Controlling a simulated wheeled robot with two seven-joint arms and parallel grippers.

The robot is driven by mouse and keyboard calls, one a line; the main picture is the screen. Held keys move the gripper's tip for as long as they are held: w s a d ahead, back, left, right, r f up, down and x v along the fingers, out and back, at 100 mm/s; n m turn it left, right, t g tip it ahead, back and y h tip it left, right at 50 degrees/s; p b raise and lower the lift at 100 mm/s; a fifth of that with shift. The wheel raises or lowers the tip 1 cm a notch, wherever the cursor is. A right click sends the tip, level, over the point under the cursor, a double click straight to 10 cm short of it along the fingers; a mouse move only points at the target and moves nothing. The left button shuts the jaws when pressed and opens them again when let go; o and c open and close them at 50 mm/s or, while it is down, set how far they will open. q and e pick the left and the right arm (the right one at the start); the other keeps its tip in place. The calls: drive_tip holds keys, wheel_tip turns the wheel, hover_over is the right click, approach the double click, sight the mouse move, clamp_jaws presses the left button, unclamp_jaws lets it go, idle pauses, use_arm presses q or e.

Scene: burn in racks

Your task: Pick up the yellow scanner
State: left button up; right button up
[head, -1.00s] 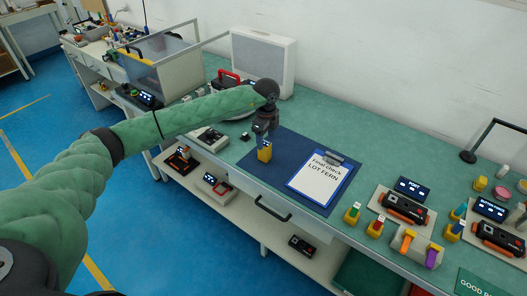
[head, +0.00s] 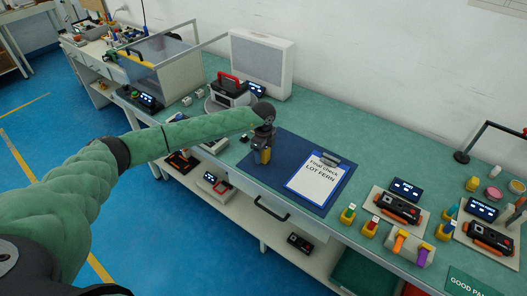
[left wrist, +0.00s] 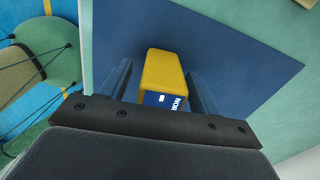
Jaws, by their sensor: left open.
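The yellow scanner (left wrist: 163,72), a small block with a dark blue label, stands on the dark blue mat (head: 290,150) near its left end. In the head view the scanner (head: 262,156) is mostly covered by my left gripper (head: 263,150), which points down over it. In the left wrist view the two fingers of my left gripper (left wrist: 160,88) are spread on either side of the scanner, with a gap showing on each side. My right gripper is in neither view.
A clipboard (head: 314,180) lies on the mat right of the scanner. A device with a red handle (head: 230,88) and a white panel (head: 262,60) stand behind. Orange-black devices (head: 397,208) and several small coloured items sit to the right. The green bench top (head: 370,135) behind the mat is clear.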

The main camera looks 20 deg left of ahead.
use_arm(q)
drive_tip(key=shift+f, duration=0.15)
drive_tip(key=c, duration=0.9)
drive_tip(key=shift+c, duration=1.3)
